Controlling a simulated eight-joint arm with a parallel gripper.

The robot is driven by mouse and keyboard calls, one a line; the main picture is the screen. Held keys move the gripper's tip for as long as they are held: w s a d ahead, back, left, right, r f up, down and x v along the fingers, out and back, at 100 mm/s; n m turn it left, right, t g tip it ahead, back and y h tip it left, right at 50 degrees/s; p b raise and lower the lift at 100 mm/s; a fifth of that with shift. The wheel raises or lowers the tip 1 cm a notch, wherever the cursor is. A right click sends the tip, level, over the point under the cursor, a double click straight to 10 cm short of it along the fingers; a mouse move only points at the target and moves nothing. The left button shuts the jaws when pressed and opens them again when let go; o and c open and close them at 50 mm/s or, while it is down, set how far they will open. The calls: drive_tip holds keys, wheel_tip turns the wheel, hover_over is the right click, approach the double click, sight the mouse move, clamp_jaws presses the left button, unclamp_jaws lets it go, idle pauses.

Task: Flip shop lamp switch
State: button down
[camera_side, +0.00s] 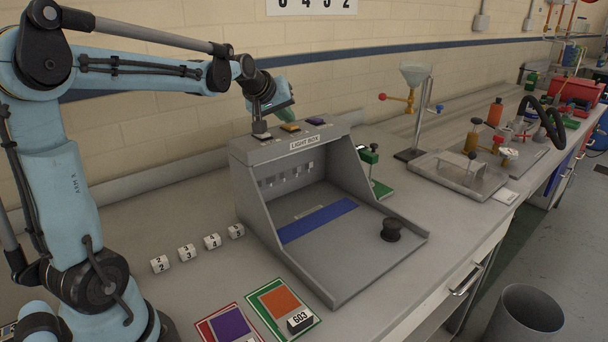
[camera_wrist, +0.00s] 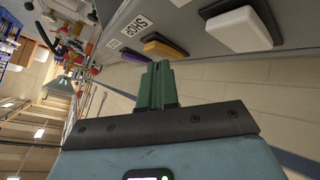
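The light box (camera_side: 257,202) is a grey open-fronted booth on the bench. On its top are a white switch (camera_side: 262,136), an orange-yellow switch (camera_side: 290,127) and a purple switch (camera_side: 315,121). In the wrist view, the white switch (camera_wrist: 238,30), orange-yellow switch (camera_wrist: 165,50) and purple switch (camera_wrist: 108,57) sit in a row. A label (camera_wrist: 137,25) reading roughly "SHOP" lies between the orange-yellow and purple ones. My gripper (camera_wrist: 158,72) has its green fingers together, seemingly empty, near the orange-yellow switch. In the side view my gripper (camera_side: 284,108) is over the box top; contact is unclear.
Several numbered cubes (camera_side: 186,252) lie left of the box. Coloured cards (camera_side: 283,304) and a block marked 603 (camera_side: 300,319) lie in front. A dark knob-like object (camera_side: 391,230) stands on the box floor. A funnel stand (camera_side: 415,120) and metal tray (camera_side: 457,175) stand to the right.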

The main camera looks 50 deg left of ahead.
sight(289, 127)
drive_tip(key=shift+d, duration=0.1)
drive_tip(key=shift+d+r, duration=0.1)
drive_tip(key=shift+r, duration=0.4)
drive_tip(key=shift+d+r, duration=0.2)
drive_tip(key=shift+r, duration=1.05)
drive_tip(key=shift+d+r, duration=0.15)
drive_tip(key=shift+r, duration=1.1)
drive_tip(key=s+d+f+m+g+h, duration=0.1)
drive_tip(key=s+d+f+m, duration=0.4)
drive_tip(key=d, duration=0.5)
drive_tip(key=s+d+f+m+g+h, duration=0.1)
drive_tip(key=s+d+f+m, duration=0.4)
drive_tip(key=s+d+f, duration=0.5)
drive_tip(key=shift+s+d+f+m+h, duration=0.25)
drive_tip(key=shift+s+h, duration=0.35)
drive_tip(key=shift+s, duration=0.65)
